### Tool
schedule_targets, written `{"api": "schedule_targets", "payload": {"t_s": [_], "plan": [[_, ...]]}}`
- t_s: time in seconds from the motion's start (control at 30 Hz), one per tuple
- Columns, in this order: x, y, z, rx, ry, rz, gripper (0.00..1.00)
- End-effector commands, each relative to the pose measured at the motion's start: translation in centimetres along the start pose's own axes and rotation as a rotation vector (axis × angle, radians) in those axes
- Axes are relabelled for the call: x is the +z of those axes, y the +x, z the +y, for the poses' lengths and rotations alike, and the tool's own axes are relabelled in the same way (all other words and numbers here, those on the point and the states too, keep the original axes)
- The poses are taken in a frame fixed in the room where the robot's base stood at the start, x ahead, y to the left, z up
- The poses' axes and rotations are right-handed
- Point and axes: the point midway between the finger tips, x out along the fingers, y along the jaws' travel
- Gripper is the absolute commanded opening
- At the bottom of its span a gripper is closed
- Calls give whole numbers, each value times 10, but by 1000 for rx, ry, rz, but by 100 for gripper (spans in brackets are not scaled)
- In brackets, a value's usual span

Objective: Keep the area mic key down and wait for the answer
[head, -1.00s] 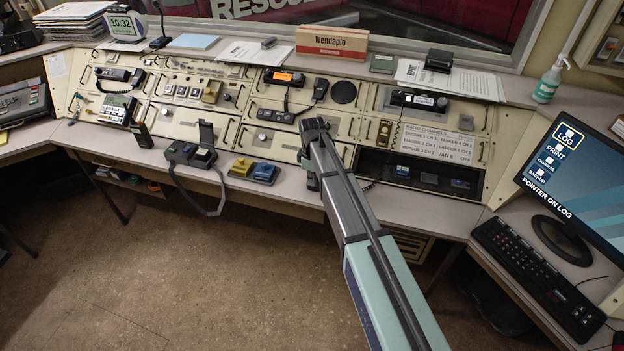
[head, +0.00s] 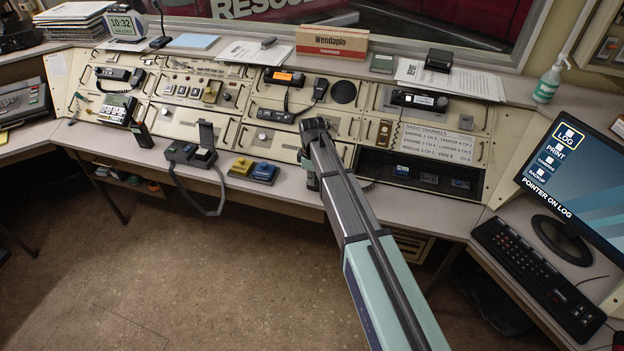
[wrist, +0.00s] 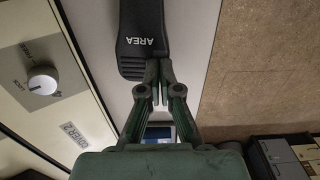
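The area mic is a dark unit with white letters AREA (wrist: 150,42), at the top of the wrist view. My gripper (wrist: 160,72) has its two fingers close together, with nothing visible between them. Its tips are at the lettered end of the mic and appear to rest on it or just over it. Whether the key there is pressed cannot be seen. In the head view my gripper (head: 312,182) is at the desk's front edge below the console, and my arm hides the mic.
A blue pedal-like block (head: 264,173) and a yellow one (head: 241,167) lie on the desk left of my gripper. A handset unit (head: 193,152) with a cable stands farther left. The radio with an orange display (head: 284,77) is behind. A monitor (head: 577,170) and keyboard (head: 538,275) are right.

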Motion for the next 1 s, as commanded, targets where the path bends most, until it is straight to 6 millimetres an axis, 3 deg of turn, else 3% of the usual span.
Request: {"api": "schedule_targets", "payload": {"t_s": [0.03,0.67,0.87,1.0], "plan": [[3,10,-5,-15,1,-10,0],[3,9,-5,-15,1,-10,0],[4,-8,-5,-11,1,-7,0],[4,-37,-4,-2,2,-2,0]]}}
